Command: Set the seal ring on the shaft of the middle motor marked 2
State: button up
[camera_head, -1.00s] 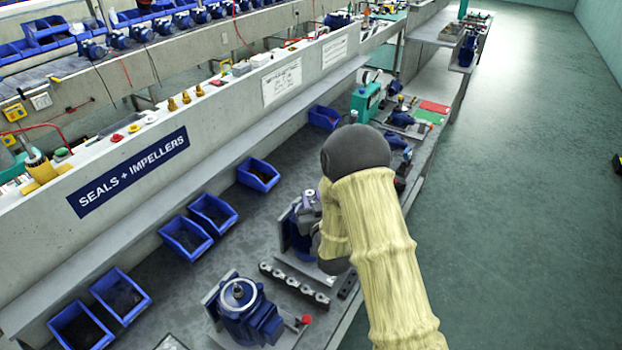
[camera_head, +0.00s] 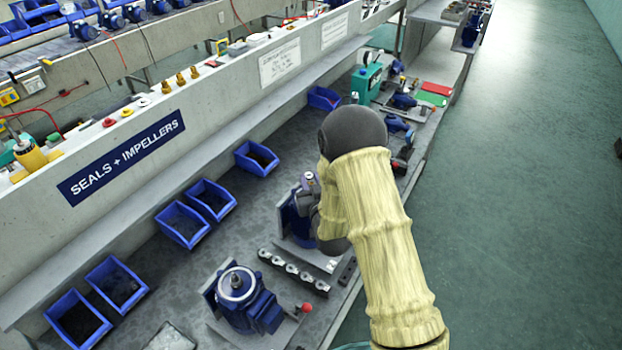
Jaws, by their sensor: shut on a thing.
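My gripper (camera_head: 309,186) is small in view and partly hidden by my own arm. It is over the top of a blue motor (camera_head: 290,222) on a grey plate, near its shaft end. It is shut, with the seal ring in its jaws, but the ring itself is too small to make out. I cannot tell whether the ring touches the shaft. My arm covers the right side of this motor. No number mark is legible on it. A nearer blue motor (camera_head: 262,308) stands upright with a round silver top and bare shaft.
A rail of several silver pieces (camera_head: 292,270) lies between the two motors. Blue bins (camera_head: 183,223) stand along the back under the "SEALS + IMPELLERS" sign (camera_head: 122,158). More blue motors (camera_head: 396,124) and a teal device (camera_head: 366,83) stand farther along the bench. Open floor lies right.

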notch_tip(320, 180, down, 4)
jog(key=shift+f+b, duration=0.15)
jog(key=shift+b, duration=1.05)
notch_tip(320, 180, down, 3)
jog(key=b, duration=0.3)
jog(key=shift+b, duration=0.4)
jog(key=shift+f+b, duration=0.2)
jog(key=shift+b, duration=0.15)
dwell(1.5)
jog(key=o, duration=1.6)
jog(key=shift+r, duration=0.15)
jog(key=shift+r+p, duration=2.4)
jog(key=shift+r, duration=2)
